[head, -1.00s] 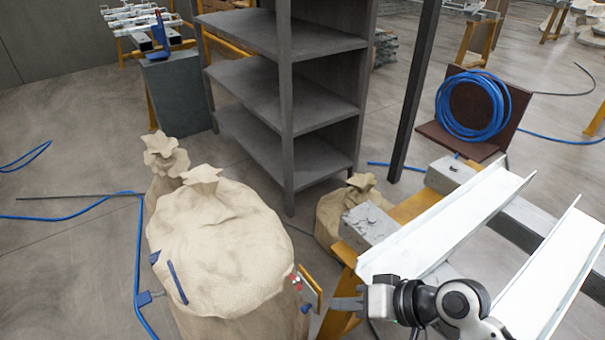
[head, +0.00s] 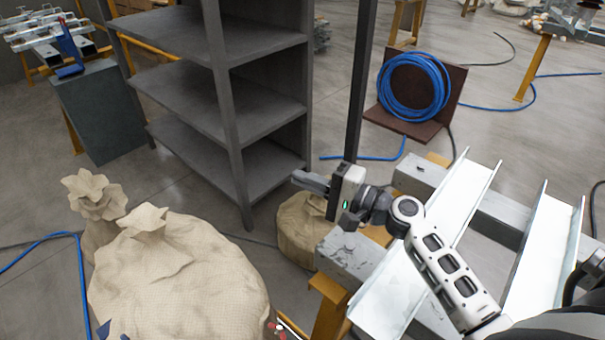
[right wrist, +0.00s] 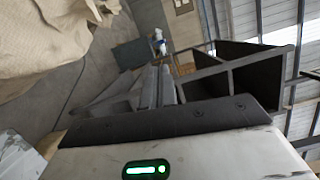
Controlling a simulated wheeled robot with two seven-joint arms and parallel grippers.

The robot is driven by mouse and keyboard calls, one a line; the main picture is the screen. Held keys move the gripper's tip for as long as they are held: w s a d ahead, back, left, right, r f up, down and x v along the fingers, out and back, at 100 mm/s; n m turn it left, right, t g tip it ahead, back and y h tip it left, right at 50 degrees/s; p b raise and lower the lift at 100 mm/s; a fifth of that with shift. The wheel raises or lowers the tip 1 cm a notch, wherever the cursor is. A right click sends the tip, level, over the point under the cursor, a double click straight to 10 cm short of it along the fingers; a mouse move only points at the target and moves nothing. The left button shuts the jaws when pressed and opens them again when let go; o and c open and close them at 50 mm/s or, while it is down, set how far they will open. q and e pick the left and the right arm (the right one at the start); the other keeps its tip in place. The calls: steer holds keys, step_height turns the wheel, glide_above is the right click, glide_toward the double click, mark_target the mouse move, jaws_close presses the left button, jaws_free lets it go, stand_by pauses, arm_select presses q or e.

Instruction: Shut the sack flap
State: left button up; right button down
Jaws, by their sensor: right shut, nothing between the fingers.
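The large tan sack (head: 185,275) with a gathered top fills the lower left of the head view. At its lower right side only a sliver of a small red, white and orange fitting (head: 284,328) shows, cut by the picture edge; I cannot tell whether this is the flap or how it stands. My right gripper (head: 303,181) is shut and empty, raised to the right of the large sack and apart from it, in front of the shelf. In the right wrist view its fingers (right wrist: 158,88) point away, with tan sack cloth (right wrist: 45,45) at upper left. My left gripper is out of view.
A grey shelf rack (head: 235,150) stands behind the sacks. A smaller sack (head: 300,228) sits behind my right gripper. White metal channels (head: 395,290) lie on a trestle at right. A blue hose coil (head: 414,95) leans on a brown board.

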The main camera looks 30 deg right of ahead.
arm_select(q)
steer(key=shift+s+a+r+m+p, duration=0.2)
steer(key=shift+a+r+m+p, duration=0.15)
steer(key=shift+p, duration=1.1)
arm_select(e)
steer(key=w+a, duration=0.4)
steer(key=a, duration=0.3)
steer(key=shift+a+r, duration=0.25)
steer(key=shift+r, duration=0.05)
steer(key=shift+w, duration=0.1)
